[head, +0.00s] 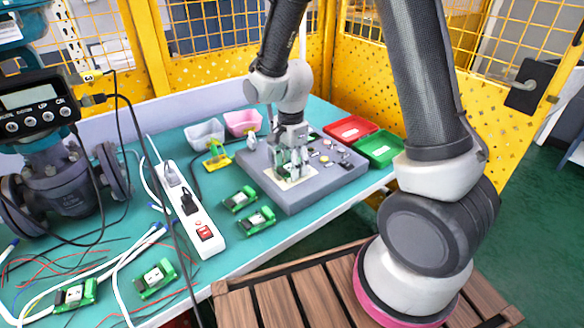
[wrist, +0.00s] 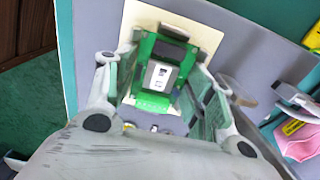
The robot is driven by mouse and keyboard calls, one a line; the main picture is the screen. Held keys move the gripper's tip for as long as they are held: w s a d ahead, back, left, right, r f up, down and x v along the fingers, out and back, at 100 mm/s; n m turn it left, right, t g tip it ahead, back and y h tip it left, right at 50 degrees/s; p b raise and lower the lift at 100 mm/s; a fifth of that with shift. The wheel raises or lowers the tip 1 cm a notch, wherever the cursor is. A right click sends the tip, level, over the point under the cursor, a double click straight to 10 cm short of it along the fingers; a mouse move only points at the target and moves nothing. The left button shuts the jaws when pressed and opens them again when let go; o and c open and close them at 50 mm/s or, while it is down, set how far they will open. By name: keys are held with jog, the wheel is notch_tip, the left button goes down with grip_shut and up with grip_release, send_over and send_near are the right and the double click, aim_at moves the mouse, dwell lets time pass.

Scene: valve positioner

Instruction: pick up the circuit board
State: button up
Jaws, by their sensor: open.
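A green circuit board (wrist: 158,72) with a pale grey component lies over a cream pad (wrist: 135,14) on the grey fixture (head: 325,190). My gripper (wrist: 167,58) is open, with one finger on each side of this board. Whether the fingers touch its edges I cannot tell. In the head view my gripper (head: 289,160) points down over the pad and largely hides the board there. Several similar green boards lie on the table, two of them beside the fixture, a nearer one (head: 261,221) and a farther one (head: 239,199).
A white power strip (head: 186,212) and loose cables lie left of the fixture. A valve with a display box (head: 38,105) stands at far left. White (head: 204,133) and pink (head: 242,122) bins stand behind; red (head: 350,130) and green (head: 380,148) trays sit to the right.

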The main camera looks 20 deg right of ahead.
jog(key=shift+c, duration=0.2)
jog(key=c, duration=0.7)
jog(key=shift+o, duration=0.2)
jog(key=shift+r, duration=0.1)
